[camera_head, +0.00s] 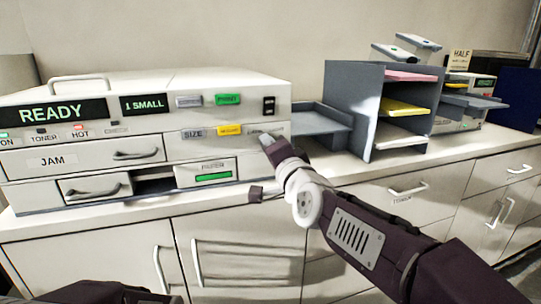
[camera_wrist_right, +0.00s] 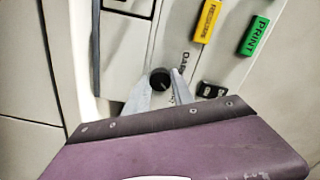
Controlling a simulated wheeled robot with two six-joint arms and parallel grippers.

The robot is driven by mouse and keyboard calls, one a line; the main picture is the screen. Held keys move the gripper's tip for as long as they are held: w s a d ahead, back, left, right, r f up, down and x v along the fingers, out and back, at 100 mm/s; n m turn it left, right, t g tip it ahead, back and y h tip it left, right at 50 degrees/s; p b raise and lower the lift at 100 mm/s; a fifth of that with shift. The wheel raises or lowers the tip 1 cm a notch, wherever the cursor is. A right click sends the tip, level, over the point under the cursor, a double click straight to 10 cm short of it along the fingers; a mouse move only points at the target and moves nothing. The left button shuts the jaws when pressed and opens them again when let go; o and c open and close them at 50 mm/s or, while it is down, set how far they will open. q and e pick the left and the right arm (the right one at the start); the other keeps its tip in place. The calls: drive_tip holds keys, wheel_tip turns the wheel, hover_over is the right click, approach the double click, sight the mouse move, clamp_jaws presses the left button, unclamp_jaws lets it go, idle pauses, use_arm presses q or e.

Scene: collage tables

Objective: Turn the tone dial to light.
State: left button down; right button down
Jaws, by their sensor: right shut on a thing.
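The tone dial (camera_wrist_right: 160,80) is a small round black knob on the copier's pale front panel, with a label reading "DARK" partly visible beside it in the right wrist view. The two pale fingers of my right gripper (camera_wrist_right: 158,90) are on either side of the dial and shut on it. In the head view my right gripper (camera_head: 267,142) is at the right end of the copier (camera_head: 85,142) front and hides the dial. The dial's exact setting is too small to read. My left gripper is not in view.
A yellow button (camera_head: 229,130) and a green PRINT button (camera_head: 228,99) are close to the dial, with a black rocker switch (camera_head: 268,106) above. A grey paper sorter (camera_head: 347,108) stands to the right on the counter. Cabinet doors and drawers are below.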

drive_tip(key=shift+m, duration=0.7)
drive_tip(key=shift+b, duration=0.35)
drive_tip(key=c, duration=1.1)
unclamp_jaws()
drive_tip(key=shift+s, duration=0.15)
